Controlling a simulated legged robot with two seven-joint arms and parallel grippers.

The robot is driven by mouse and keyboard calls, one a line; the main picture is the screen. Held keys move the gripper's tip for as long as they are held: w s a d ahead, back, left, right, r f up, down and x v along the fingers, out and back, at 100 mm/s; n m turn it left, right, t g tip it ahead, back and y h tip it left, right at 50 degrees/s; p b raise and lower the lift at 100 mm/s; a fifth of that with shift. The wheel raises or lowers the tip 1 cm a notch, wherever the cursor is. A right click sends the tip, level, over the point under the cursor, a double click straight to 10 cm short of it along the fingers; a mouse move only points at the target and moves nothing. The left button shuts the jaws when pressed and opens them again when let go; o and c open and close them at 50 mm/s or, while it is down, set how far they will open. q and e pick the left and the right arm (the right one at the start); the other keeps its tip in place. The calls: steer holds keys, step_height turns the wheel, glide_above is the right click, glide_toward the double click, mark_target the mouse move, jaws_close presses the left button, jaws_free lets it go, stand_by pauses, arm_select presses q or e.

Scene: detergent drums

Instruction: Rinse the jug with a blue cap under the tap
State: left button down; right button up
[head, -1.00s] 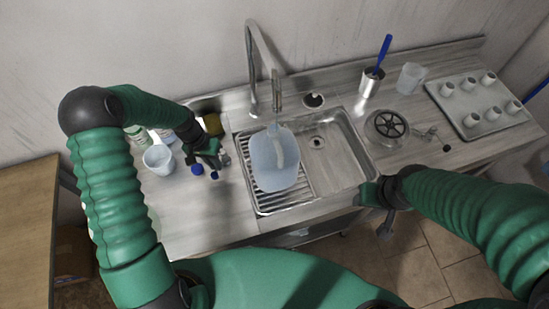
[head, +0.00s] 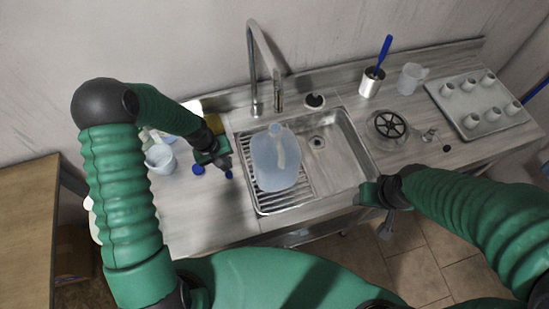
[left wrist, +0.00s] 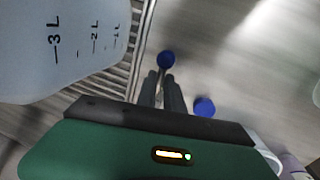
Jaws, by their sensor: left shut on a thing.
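A second blue cap (head: 198,169) lies on the counter to the left. My right gripper (head: 386,228) hangs at the sink's front right; its jaws are unclear.
A white cup (head: 160,159) and partly hidden bottles stand behind my left arm. A steel cup with a blue brush (head: 371,82), a clear jug (head: 411,78), a round strainer (head: 388,126) and a tray of small cups (head: 475,105) are to the right. The sink's right part looks empty.

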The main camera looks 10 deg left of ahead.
arm_select(q)
steer(key=c, duration=1.6)
jaws_free()
steer(key=shift+d, duration=0.15)
steer(key=shift+o, duration=1.1)
steer(key=shift+w+d, duration=0.1)
steer(key=shift+o, duration=0.3)
steer(key=o, duration=0.3)
